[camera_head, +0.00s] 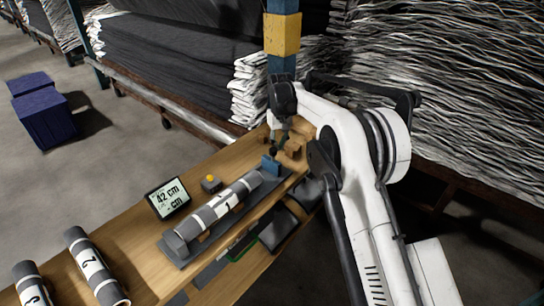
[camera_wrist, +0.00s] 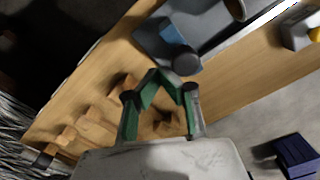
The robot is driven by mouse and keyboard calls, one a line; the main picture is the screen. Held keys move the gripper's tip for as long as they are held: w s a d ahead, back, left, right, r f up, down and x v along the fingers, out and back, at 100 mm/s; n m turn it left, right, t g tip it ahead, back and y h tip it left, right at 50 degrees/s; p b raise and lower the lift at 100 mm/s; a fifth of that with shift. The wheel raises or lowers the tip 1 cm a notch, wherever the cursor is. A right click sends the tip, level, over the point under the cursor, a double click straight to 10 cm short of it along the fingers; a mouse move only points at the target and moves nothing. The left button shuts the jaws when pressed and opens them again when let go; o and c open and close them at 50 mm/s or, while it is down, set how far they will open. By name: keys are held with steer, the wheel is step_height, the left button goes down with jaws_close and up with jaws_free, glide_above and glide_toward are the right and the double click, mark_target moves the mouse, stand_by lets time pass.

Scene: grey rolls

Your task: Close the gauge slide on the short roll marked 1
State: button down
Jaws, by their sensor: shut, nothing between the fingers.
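A grey roll (camera_head: 218,207) with white bands lies in a dark grey gauge bed (camera_head: 176,252) on the wooden bench; its mark looks like a 1 but is small. The blue gauge slide (camera_head: 270,163) stands at the bed's far end. In the wrist view the slide (camera_wrist: 172,32) has a dark round knob (camera_wrist: 187,62) beside it, and a gap separates it from the roll's end (camera_wrist: 237,8). My gripper (camera_wrist: 163,76) is shut and empty, its tips just short of the knob in the picture. In the head view my gripper (camera_head: 276,150) is just above and behind the slide, partly hidden.
A display (camera_head: 168,197) reads 42 cm above a dash. A small box with an orange button (camera_head: 210,183) stands nearby. Two more banded rolls (camera_head: 95,265) (camera_head: 31,284) lie at the near end. Wooden blocks (camera_wrist: 95,118) stand near my gripper. Stacked fabric fills the back.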

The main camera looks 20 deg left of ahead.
stand_by(0.3)
steer(key=s+a+b, duration=0.2)
steer(key=s, duration=0.5)
steer(key=shift+s+a, duration=0.25)
steer(key=shift+a, duration=0.05)
stand_by(1.4)
steer(key=shift+w, duration=0.15)
stand_by(0.6)
steer(key=shift+w+d, duration=0.35)
steer(key=shift+w, duration=0.5)
step_height(320, 180, up, 8)
steer(key=p, duration=0.2)
stand_by(0.6)
stand_by(0.4)
